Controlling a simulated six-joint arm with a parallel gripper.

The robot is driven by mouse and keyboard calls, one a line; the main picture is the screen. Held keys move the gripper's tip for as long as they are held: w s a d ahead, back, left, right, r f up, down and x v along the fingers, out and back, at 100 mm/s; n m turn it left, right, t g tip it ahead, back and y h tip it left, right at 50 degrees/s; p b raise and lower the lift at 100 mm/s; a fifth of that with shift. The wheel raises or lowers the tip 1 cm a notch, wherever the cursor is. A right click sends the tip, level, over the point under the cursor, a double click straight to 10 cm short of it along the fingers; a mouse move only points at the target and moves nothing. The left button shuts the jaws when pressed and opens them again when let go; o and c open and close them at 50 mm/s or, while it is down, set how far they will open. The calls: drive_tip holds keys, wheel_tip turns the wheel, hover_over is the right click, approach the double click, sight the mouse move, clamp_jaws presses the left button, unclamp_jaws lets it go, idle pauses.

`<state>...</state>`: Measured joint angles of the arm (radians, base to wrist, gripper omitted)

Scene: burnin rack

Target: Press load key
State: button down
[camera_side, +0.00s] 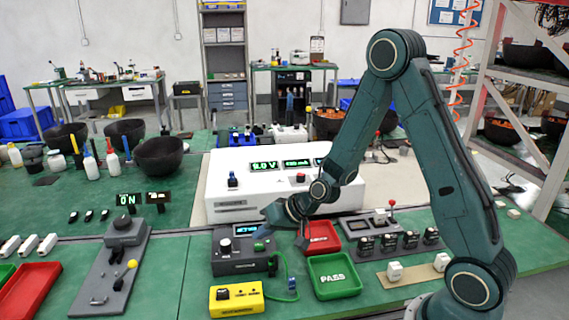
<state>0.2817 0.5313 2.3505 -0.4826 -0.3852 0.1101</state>
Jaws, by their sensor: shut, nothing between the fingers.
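A dark grey electronic load box (240,262) with a small lit blue display (247,229) sits on the green bench at centre. A knob shows on its left front. My gripper (264,235) is shut and empty, pointing down over the right part of this box. Its fingertips are close to the front panel; I cannot tell whether they touch. The load key cannot be made out, as my gripper and wrist cover part of the panel.
A green PASS tray (334,276) and a red tray (322,238) lie to the right. A white power supply (222,190) stands behind. Small black modules (388,243) sit further right.

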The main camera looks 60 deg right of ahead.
sight(263, 245)
drive_tip(key=shift+r, duration=2.85)
drive_tip(key=s+a+r+n+g+h, duration=0.2)
drive_tip(key=s+r+n, duration=0.2)
drive_tip(key=s+r, duration=0.7)
drive_tip(key=s+d+r+g+h, duration=0.1)
drive_tip(key=s+r, duration=0.3)
drive_tip(key=s, duration=1.2)
drive_tip(key=shift+r+n, duration=0.15)
drive_tip(key=shift+n, duration=0.25)
